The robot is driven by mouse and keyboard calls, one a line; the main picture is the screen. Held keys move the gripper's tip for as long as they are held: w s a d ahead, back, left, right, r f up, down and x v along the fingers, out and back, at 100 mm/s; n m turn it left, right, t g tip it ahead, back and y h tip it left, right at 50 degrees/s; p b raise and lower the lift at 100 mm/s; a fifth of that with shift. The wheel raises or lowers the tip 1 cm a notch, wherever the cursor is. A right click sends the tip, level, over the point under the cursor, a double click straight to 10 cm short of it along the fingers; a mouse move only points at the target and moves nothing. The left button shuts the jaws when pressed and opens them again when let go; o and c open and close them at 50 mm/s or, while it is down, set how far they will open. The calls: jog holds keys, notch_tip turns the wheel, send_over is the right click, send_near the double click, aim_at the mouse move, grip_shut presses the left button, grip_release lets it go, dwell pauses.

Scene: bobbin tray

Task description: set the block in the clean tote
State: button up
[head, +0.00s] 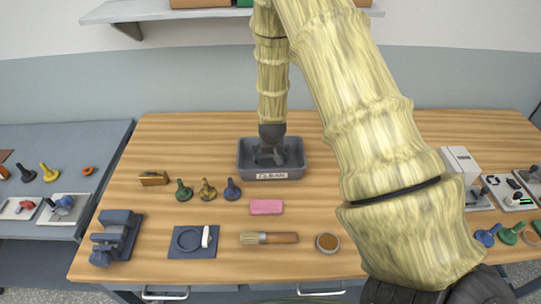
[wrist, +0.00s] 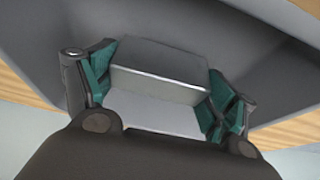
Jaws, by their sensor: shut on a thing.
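A grey block (wrist: 165,72) with a pale lower face sits between the green finger pads of my gripper (wrist: 160,95) in the wrist view. The fingers are shut on it from both sides. The tote's grey wall (wrist: 38,45) also shows around the fingers in the wrist view. The block is not clearly visible in the head view, and I cannot tell whether it touches the tote's floor.
My arm covers the right middle.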

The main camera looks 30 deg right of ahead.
jog(key=shift+s+f, duration=0.15)
jog(key=shift+f, duration=0.2)
jog(key=o, duration=1.2)
jog(key=shift+r, duration=0.1)
jog(key=shift+r, duration=0.1)
jog(key=shift+b+v, duration=1.85)
jog(key=shift+v, duration=4.15)
jog(key=shift+a, duration=0.25)
